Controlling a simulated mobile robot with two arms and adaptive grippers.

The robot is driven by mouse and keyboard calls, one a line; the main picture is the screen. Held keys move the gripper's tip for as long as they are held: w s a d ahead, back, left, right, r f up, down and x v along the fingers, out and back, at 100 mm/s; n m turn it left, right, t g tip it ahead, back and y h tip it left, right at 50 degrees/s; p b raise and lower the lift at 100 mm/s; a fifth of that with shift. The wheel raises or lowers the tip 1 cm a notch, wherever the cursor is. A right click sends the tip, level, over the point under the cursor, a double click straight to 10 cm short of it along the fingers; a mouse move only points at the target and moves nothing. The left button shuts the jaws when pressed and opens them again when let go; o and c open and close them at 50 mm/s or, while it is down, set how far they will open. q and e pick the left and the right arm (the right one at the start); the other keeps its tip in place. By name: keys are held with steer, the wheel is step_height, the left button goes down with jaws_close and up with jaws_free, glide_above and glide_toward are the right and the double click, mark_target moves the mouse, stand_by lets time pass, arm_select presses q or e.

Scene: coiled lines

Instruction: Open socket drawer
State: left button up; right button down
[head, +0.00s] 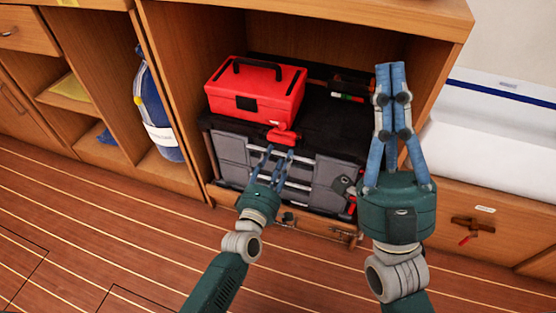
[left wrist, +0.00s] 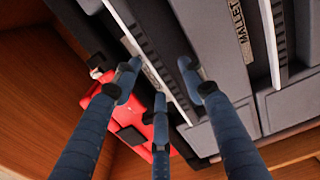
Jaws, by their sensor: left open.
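A grey and black tool chest (head: 233,150) with several drawers stands in the wooden cabinet, its drawers looking shut. My left gripper (head: 272,157) is open in front of the upper drawers. In the left wrist view its fingers (left wrist: 158,82) spread before a pale handle strip (left wrist: 150,62) and a small label that I cannot read fully. I cannot tell whether they touch it. Another drawer front (left wrist: 222,45) there bears a label reading MALLET. Which drawer is the socket drawer is not clear. My right gripper (head: 390,72) points up at the right, its fingers together and empty.
A red toolbox (head: 255,90) sits on top of the chest, with a smaller red item (head: 284,135) at the chest's front edge. The plank floor (head: 90,220) at the left is clear.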

arm_select(q)
jaws_close()
